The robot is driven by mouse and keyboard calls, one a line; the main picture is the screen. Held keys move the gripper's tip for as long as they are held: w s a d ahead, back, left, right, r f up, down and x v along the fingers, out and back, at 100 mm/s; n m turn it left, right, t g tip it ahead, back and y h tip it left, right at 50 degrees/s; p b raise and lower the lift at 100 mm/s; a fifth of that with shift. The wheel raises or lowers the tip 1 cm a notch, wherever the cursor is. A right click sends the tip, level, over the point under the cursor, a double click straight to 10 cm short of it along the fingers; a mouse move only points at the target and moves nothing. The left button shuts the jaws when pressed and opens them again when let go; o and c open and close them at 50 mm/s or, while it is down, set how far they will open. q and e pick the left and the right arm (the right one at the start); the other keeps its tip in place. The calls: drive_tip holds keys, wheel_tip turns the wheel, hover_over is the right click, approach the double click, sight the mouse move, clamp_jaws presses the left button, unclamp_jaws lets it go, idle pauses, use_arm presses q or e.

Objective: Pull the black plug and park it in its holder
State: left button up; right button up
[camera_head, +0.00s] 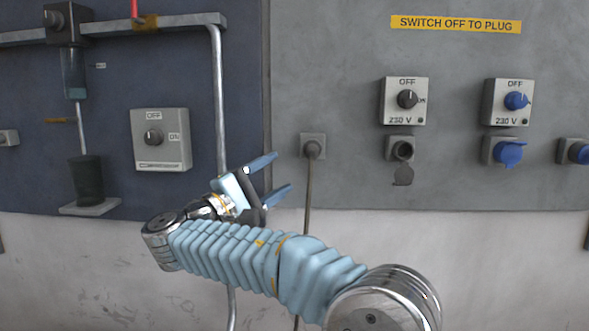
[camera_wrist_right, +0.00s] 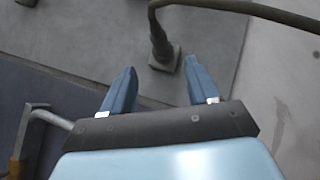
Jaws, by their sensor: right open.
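The black plug (camera_head: 313,149) sits on a small square grey plate on the grey wall panel, with its cable hanging straight down. In the right wrist view the plug (camera_wrist_right: 160,42) shows ahead of the fingers, roughly between them but beyond their tips. The black socket (camera_head: 402,149) to its right, under a switch, shows a dark round opening with its lid (camera_head: 403,177) hanging down. My right gripper (camera_head: 281,172) is open and empty, left of and slightly below the plug, apart from it. My left gripper is out of view.
The black-knob switch box (camera_head: 404,100) reads OFF. A blue-knob switch box (camera_head: 508,102) and a blue-lidded socket (camera_head: 506,152) are farther right. A vertical pipe (camera_head: 217,110) and another OFF/ON box (camera_head: 161,140) are on the left panel.

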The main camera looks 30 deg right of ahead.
drive_tip(key=shift+v, duration=2.2)
